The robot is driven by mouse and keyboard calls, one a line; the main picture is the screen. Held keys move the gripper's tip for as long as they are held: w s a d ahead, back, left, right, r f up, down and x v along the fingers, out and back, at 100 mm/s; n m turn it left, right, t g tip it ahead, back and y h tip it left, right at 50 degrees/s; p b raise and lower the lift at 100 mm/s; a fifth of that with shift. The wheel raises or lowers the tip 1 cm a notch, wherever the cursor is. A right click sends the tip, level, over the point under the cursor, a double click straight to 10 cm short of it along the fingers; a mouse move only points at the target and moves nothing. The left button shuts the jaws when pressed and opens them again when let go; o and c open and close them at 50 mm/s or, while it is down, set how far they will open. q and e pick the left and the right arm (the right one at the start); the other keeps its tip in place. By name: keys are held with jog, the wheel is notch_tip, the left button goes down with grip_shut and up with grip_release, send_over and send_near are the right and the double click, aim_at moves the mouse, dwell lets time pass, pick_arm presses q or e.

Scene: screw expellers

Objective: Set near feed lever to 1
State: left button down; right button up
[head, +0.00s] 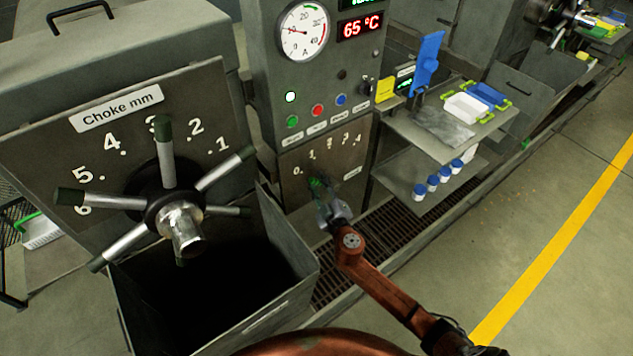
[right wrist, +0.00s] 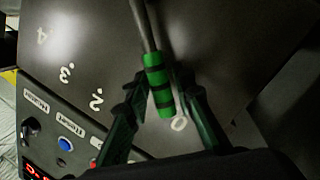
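The feed lever has a green grip with black bands (right wrist: 159,84) on a grey metal rod. Its grip also shows in the head view (head: 317,184), below the scale plate (head: 346,158) marked 0 to 4. My right gripper (head: 330,207) is at the lever. In the right wrist view its two dark green fingers (right wrist: 163,90) stand apart on either side of the grip, and they do not look closed on it. My left gripper is not in view.
The choke handwheel (head: 180,215) with several spokes stands at left above an open dark bin (head: 295,262). The control panel (head: 325,100) with buttons is above the feed scale. A shelf cart (head: 400,125) with trays and bottles stands at right. A floor grate (head: 390,225) runs below.

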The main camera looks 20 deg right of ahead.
jog(key=shift+c, duration=0.6)
grip_shut()
